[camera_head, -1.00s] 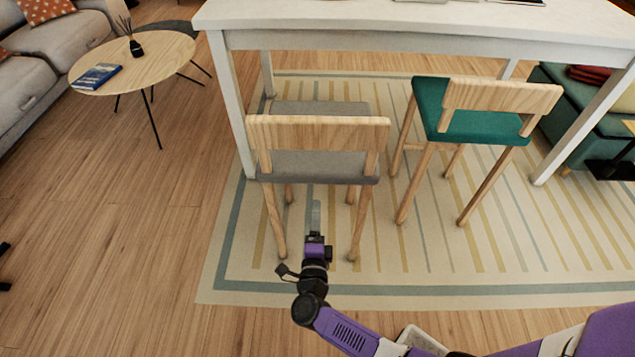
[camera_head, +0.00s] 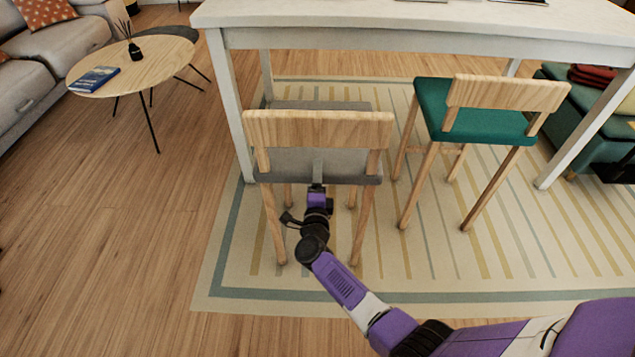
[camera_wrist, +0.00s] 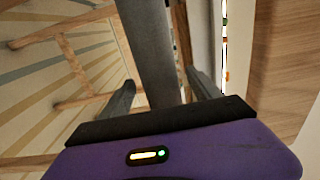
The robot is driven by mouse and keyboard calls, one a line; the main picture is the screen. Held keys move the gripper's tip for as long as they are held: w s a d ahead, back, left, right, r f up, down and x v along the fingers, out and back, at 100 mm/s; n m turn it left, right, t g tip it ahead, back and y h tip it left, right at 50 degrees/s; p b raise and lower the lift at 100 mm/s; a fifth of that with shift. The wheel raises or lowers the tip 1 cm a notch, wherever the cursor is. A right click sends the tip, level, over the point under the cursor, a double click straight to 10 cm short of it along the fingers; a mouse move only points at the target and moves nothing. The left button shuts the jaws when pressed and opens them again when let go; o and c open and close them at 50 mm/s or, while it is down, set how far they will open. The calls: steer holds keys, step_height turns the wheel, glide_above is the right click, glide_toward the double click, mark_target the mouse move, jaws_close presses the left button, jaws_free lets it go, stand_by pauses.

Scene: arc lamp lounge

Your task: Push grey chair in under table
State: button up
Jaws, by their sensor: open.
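The grey chair (camera_head: 318,130) has a wooden backrest, wooden legs and a grey seat. It stands upright at the near side of the white table (camera_head: 420,40), by its left front leg, with the backrest towards me. The front of its seat reaches under the tabletop. My gripper (camera_head: 318,167) is open at the rear edge of the seat, below the backrest. In the wrist view the open fingers (camera_wrist: 163,90) are either side of a grey band, apparently the seat edge; I cannot tell whether they touch it.
A teal chair (camera_head: 505,92) stands to the right of the grey chair at the same table. A striped rug (camera_head: 430,265) lies under both.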

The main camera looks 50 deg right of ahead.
jaws_close()
